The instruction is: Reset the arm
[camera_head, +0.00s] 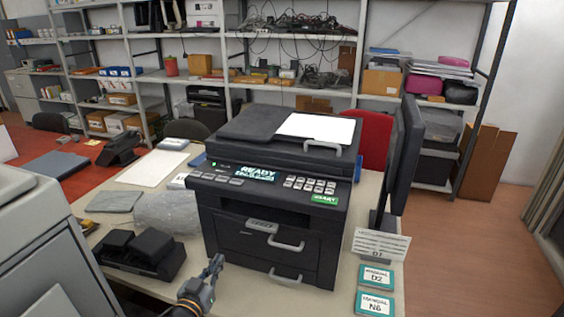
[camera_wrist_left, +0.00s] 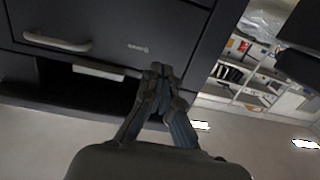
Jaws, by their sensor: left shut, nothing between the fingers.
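My left gripper (camera_head: 214,268) is at the bottom of the head view, in front of the left front edge of a black printer (camera_head: 270,230). Its fingers are closed together and empty. In the left wrist view the shut fingertips (camera_wrist_left: 158,72) point up in front of the printer's dark front (camera_wrist_left: 110,25), which has a grey handle (camera_wrist_left: 57,42). I cannot tell whether the fingertips touch the printer. The printer's display (camera_head: 258,172) reads READY, and its front panels look closed in the head view. My right gripper is not in view.
A black toner cartridge (camera_head: 142,252) lies on the table left of the printer, near clear plastic wrap (camera_head: 168,212). A monitor (camera_head: 402,155) stands at the right. Cards D2 (camera_head: 376,277) and N6 (camera_head: 374,304) lie at the right front. Loaded shelves (camera_head: 330,90) line the back.

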